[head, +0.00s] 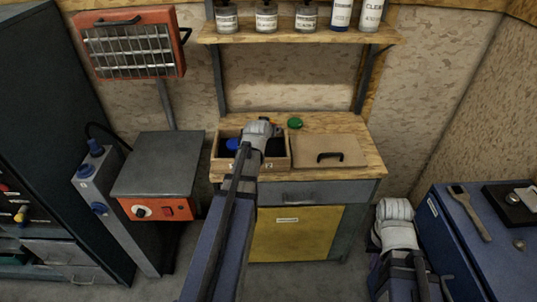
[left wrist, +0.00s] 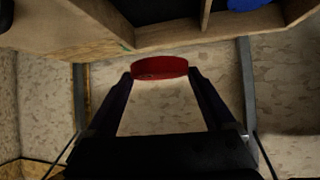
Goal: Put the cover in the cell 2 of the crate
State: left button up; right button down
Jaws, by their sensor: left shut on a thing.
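A red round cover (left wrist: 160,68) is between the fingertips of my left gripper (left wrist: 160,75) in the left wrist view, and the gripper is shut on it. In the head view my left gripper (head: 262,124) is over the wooden crate (head: 280,164) on the bench, and the arm hides the cover and part of the crate. The crate also shows at the top of the left wrist view (left wrist: 170,38), with a divider and a blue thing (left wrist: 250,4) in one cell. My right gripper (head: 396,210) is low at the right, its fingers unclear.
A green round thing (head: 295,123) lies on the bench behind the crate. A flat board with a black handle (head: 345,148) lies right of the crate. A shelf of bottles (head: 300,34) hangs above. A blue cabinet (head: 455,235) stands at the right.

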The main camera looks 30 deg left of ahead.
pick_arm(q)
jog(key=shift+f+b, duration=3.1)
jog(key=shift+f, duration=0.05)
notch_tip(320, 180, down, 4)
jog(key=b, duration=0.3)
jog(key=shift+r+b, duration=0.2)
jog(key=shift+b, duration=0.1)
jog(key=shift+f, duration=0.15)
jog(key=o, duration=1.3)
jog(key=shift+o, duration=0.2)
